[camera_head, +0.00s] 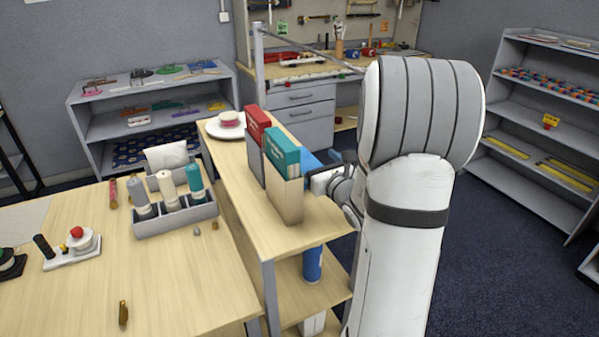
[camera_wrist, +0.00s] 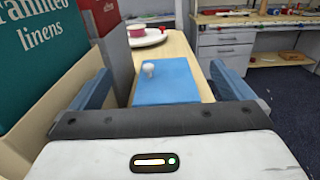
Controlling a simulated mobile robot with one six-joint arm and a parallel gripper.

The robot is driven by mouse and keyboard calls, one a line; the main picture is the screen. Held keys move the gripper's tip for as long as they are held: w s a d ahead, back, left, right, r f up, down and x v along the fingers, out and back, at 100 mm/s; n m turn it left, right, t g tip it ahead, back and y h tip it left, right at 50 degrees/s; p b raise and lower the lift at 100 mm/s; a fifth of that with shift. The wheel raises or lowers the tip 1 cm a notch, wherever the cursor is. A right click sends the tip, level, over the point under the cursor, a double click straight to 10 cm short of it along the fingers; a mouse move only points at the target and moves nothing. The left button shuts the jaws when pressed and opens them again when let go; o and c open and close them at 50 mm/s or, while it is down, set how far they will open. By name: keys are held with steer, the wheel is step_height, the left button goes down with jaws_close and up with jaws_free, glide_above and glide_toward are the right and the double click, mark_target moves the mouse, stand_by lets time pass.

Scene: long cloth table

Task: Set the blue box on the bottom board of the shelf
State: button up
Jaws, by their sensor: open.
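The blue box (camera_wrist: 165,85) lies on the shelf's top board (camera_head: 228,150), just beyond my palm in the wrist view. A small white knob-like piece shows at its top. My gripper (camera_wrist: 159,68) is open, with one blue finger on each side of the box and visible gaps between. In the head view, a blue patch (camera_head: 308,163), which may be the box or a finger, shows behind the books beside my wrist. The shelf has lower boards (camera_head: 285,297); the bottom one is mostly hidden.
Two upright books, a red one (camera_head: 257,125) and a teal one (camera_head: 282,152), stand in holders close left of my gripper. A plate with a pink-banded item (camera_head: 229,122) sits at the far end. A blue cylinder (camera_head: 312,264) stands on a lower board. A table (camera_head: 180,285) adjoins the left.

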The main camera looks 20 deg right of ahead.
glide_toward(304, 163)
steer(key=shift+w+a+f, duration=0.1)
steer(key=shift+w+f, duration=0.2)
steer(key=shift+w, duration=0.25)
steer(key=shift+w+a+f, duration=0.15)
steer(key=shift+w+f, duration=0.2)
steer(key=shift+w, duration=0.25)
steer(key=shift+w+r+p, duration=0.2)
steer(key=shift+w+p, duration=0.4)
steer(key=shift+w, duration=0.45)
steer(key=shift+w+a+p, duration=0.15)
steer(key=shift+w+p, duration=0.7)
steer(key=shift+w, duration=1.9)
steer(key=c, duration=0.9)
steer(key=shift+c, duration=0.5)
